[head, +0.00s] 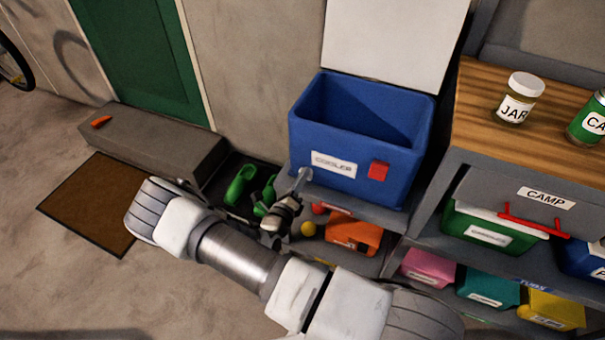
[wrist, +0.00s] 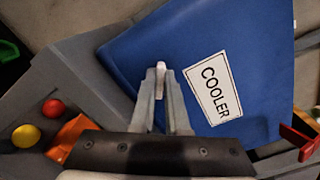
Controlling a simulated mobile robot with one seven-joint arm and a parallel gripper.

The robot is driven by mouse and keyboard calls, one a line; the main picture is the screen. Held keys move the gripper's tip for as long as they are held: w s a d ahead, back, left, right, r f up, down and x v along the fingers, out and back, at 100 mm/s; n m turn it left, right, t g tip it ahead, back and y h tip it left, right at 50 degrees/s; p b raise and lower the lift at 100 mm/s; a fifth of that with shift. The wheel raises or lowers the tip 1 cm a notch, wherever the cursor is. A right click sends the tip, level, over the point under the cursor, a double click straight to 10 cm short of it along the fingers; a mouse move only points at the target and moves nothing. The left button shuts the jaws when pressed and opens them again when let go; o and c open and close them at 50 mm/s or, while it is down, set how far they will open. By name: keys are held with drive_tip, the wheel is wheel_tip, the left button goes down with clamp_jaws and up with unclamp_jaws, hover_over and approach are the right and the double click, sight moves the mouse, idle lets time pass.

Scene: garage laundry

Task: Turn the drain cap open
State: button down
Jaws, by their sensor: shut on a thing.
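The blue cooler (head: 393,143) stands with its lid up on a grey shelf, its COOLER label (head: 334,164) on the front. It also fills much of the wrist view (wrist: 150,40). The small pale drain cap (wrist: 161,67) sits on the cooler's front beside the label. My gripper (wrist: 161,85) is shut on the drain cap, one finger on each side, with the cap's end showing between the fingertips. In the head view my gripper (head: 300,184) reaches the cooler's lower left front; the cap is mostly hidden there.
A red latch (head: 378,170) is right of the label. Below the cooler are an orange bin (head: 352,234) and a yellow ball (head: 308,229). Green shoes (head: 240,186) lie to the left, near a grey bench (head: 165,143). A wooden-topped bench (head: 480,90) stands close on the right.

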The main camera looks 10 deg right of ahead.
drive_tip(key=n+p, duration=0.1)
drive_tip(key=n, duration=0.3)
drive_tip(key=shift+a+f, duration=0.1)
drive_tip(key=shift+f, duration=0.05)
drive_tip(key=shift+f+n, duration=0.15)
drive_tip(key=shift+n, duration=1.45)
drive_tip(key=c, duration=0.9)
unclamp_jaws()
drive_tip(key=p+v, duration=0.2)
drive_tip(key=v, duration=1.5)
drive_tip(key=shift+s+a, duration=0.1)
drive_tip(key=shift+s, duration=0.1)
